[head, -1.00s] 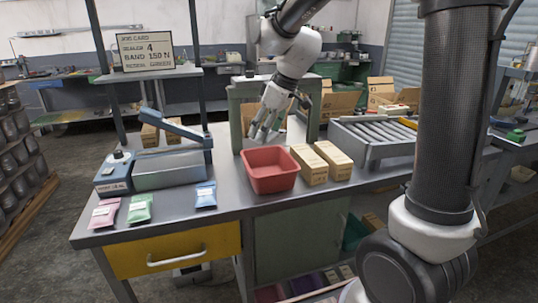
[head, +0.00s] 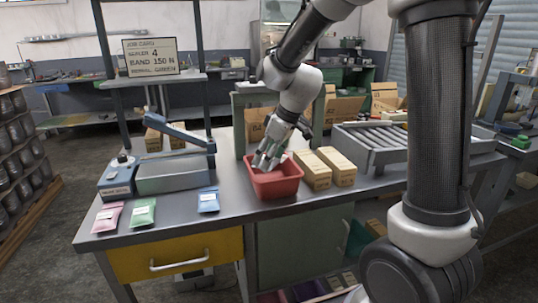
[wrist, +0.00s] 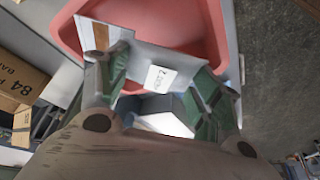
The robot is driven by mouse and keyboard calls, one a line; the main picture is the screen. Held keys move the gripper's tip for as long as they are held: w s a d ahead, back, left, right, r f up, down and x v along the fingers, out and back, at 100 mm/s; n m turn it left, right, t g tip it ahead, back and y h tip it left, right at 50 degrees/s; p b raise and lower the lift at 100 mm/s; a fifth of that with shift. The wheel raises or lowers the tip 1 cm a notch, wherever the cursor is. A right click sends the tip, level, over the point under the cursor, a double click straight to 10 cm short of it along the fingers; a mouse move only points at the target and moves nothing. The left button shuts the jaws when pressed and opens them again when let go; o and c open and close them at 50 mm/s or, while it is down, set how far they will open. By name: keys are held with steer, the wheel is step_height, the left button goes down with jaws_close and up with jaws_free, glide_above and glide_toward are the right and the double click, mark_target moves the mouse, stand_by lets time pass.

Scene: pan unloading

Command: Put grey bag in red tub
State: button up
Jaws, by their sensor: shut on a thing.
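The red tub (head: 278,187) stands on the bench near its front edge, and its red wall (wrist: 222,28) shows in the wrist view. My gripper (head: 266,162) points down at the tub, its fingertips at about rim height or just inside. In the wrist view my gripper (wrist: 158,88) is shut on the grey bag (wrist: 150,53), a flat pouch with a small white label. The bag lies across the tub's opening in that view; I cannot tell whether it touches the floor of the tub. In the head view my fingers mostly hide the bag.
Two cardboard boxes (head: 325,168) stand close to the tub's right. Pink (head: 107,217), green (head: 142,212) and blue (head: 208,201) bags lie on the bench at left, before a blue-grey sealer (head: 170,172). A roller conveyor (head: 385,145) is at right. The bench front between blue bag and tub is clear.

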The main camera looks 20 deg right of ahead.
steer(key=shift+f, duration=0.2)
steer(key=o, duration=1)
steer(key=shift+o, duration=0.2)
steer(key=v, duration=1.3)
steer(key=s+d+m+h, duration=0.1)
steer(key=s+d+m, duration=0.2)
steer(key=s, duration=0.4)
steer(key=s+d+f+m+h, duration=0.1)
steer(key=s+d+m, duration=0.2)
steer(key=s, duration=0.5)
steer(key=s+d+m+t+h, duration=0.1)
steer(key=s+d+m, duration=0.2)
steer(key=s+d, duration=0.2)
steer(key=s, duration=0.3)
steer(key=shift+d+f, duration=0.25)
steer(key=shift+w, duration=0.1)
